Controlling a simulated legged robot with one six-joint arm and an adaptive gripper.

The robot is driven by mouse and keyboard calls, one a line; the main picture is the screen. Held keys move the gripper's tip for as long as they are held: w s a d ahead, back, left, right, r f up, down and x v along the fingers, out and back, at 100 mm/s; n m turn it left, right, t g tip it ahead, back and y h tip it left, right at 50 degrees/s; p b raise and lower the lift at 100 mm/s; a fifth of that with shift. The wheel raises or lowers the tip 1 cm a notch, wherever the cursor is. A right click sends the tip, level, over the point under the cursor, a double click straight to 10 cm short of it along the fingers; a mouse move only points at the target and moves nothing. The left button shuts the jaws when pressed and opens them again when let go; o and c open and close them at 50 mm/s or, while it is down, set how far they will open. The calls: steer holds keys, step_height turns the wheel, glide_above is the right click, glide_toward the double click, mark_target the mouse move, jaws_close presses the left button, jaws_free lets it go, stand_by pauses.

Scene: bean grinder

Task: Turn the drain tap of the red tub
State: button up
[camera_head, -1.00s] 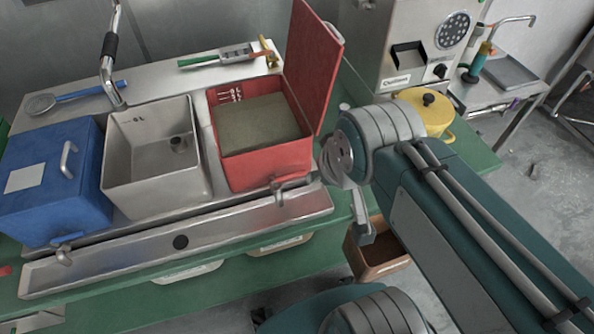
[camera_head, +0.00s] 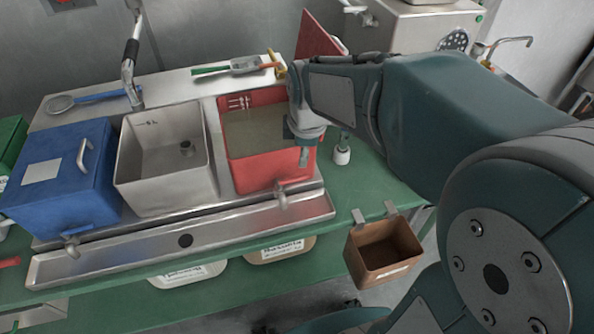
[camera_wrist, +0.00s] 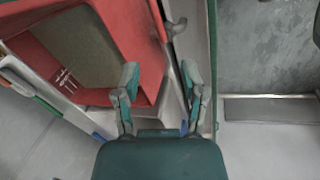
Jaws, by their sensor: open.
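The red tub (camera_head: 262,172) stands at the right end of the tub row, its lid (camera_head: 318,38) raised and brownish-green liquid inside. Its grey drain tap (camera_head: 281,194) is low on the front wall, above the trough. In the wrist view, the tap (camera_wrist: 177,26) shows at the top, beyond my fingertips and apart from them. The red tub (camera_wrist: 140,40) fills the upper left there. My gripper (camera_wrist: 160,72) is open and empty, its two fingers spread. In the head view, my gripper (camera_head: 303,155) points down by the tub's right front corner, with one finger visible.
A metal trough (camera_head: 230,232) runs along the tub fronts. A grey basin (camera_head: 165,190) and a blue tub (camera_head: 60,195) stand to the left. A brown bin (camera_head: 382,255) hangs at the green table's front edge. A small white-based object (camera_head: 342,155) stands right of the tub.

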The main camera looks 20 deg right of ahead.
mark_target(299, 177)
steer(key=w+f+n, duration=0.1)
steer(key=f, duration=0.3)
steer(key=w+f+n, duration=0.1)
steer(key=f, duration=0.3)
steer(key=w+f, duration=0.1)
steer(key=f, duration=0.3)
steer(key=shift+w+d+n+g, duration=0.2)
steer(key=shift+w+n+g, duration=0.1)
steer(key=shift+w+n, duration=0.1)
steer(key=shift+w+d+f, duration=0.1)
steer(key=shift+f, duration=0.4)
jaws_close()
